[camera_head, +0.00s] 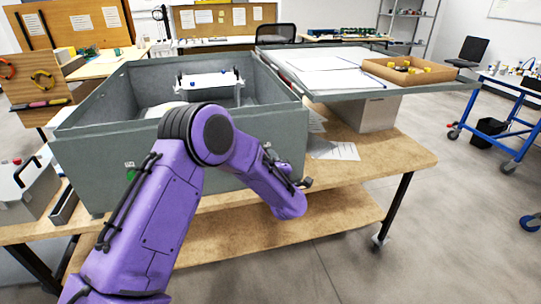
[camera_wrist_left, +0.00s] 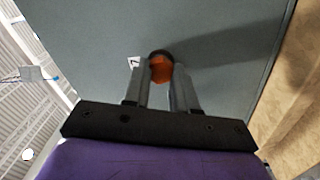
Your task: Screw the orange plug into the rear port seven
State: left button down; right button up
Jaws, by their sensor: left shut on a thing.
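The orange plug (camera_wrist_left: 161,71) sits between the fingertips of my left gripper (camera_wrist_left: 160,82) in the left wrist view. The gripper is shut on it. A dark ring shows at the plug's far end, close to the grey wall of the analyser housing (camera_wrist_left: 90,30). I cannot tell whether the plug touches a port or is in it. A small white label (camera_wrist_left: 133,62) is on the wall beside the plug. In the head view my left gripper (camera_head: 303,183) is small and dark, near the right end of the housing (camera_head: 75,150); the plug is hidden there. My right gripper is not in view.
The housing stands open-topped on a wooden bench (camera_head: 405,155). A grey lid panel (camera_head: 345,88) lies to the right, bearing a cardboard tray (camera_head: 440,76) with small parts. Paper sheets (camera_head: 335,151) lie on the bench near my wrist. The floor in front is clear.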

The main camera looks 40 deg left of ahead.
pick_arm(q)
jog(key=m+p, duration=0.3)
jog(key=m, duration=0.5)
jog(key=shift+r+p, duration=0.1)
jog(key=shift+p, duration=0.3)
jog(key=c, duration=1)
grip_release()
jog(key=n+b, duration=1)
jog(key=n, duration=0.2)
jog(key=n+b, duration=1.1)
jog(key=n, duration=0.1)
jog(key=shift+f+g, duration=0.2)
jog(key=shift+g, duration=0.1)
